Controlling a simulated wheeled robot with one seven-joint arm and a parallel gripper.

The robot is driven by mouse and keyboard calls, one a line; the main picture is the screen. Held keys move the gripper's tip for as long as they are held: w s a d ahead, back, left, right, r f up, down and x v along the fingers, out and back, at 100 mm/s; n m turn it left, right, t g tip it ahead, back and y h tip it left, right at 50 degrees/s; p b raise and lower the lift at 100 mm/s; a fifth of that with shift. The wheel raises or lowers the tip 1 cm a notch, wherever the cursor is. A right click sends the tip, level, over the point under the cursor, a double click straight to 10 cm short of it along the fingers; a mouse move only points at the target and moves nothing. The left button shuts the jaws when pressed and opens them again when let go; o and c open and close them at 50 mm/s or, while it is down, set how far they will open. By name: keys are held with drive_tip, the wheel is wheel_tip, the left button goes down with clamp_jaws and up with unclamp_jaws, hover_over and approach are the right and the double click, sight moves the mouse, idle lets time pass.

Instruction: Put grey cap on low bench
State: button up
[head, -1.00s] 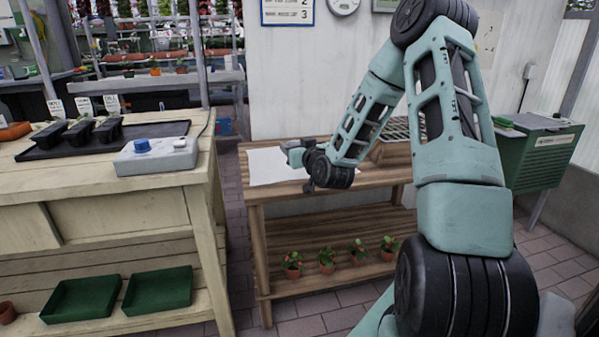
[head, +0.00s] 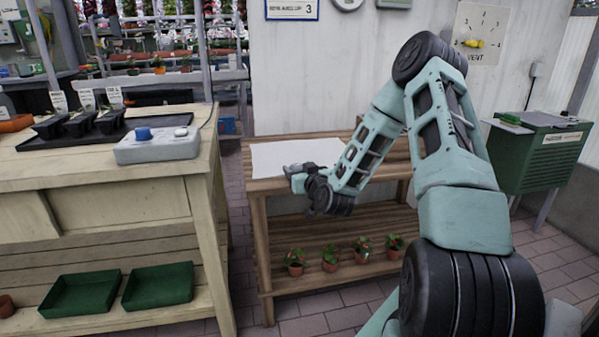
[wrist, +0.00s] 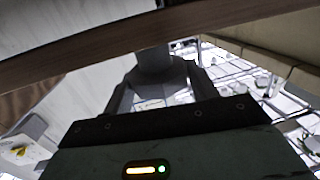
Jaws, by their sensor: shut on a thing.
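The low bench (head: 262,183) is the brown slatted wooden one at the middle of the head view, with a lower shelf. A white sheet (head: 275,158) lies on its top. My gripper (head: 292,176) is at the bench's front edge, beside the sheet's near side in the picture. In the wrist view a grey thing (wrist: 155,62) sits between my dark fingers; I take it for the grey cap, though its shape is unclear. A brown wooden edge (wrist: 130,38) crosses that view close by. In the head view the cap is too small to make out.
Several potted plants (head: 329,258) stand on the bench's lower shelf. A pale workbench (head: 120,200) stands at the left, with a control box (head: 158,146) and green trays (head: 158,286). A green cabinet (head: 540,155) stands at the right. The visible sheet area is clear.

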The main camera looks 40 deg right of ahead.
drive_tip(key=o, duration=0.5)
drive_tip(key=shift+f, duration=0.2)
drive_tip(key=o, duration=0.5)
drive_tip(key=shift+c, duration=0.2)
drive_tip(key=shift+r, duration=0.1)
drive_tip(key=shift+r, duration=0.1)
drive_tip(key=p+v, duration=0.6)
drive_tip(key=v, duration=0.6)
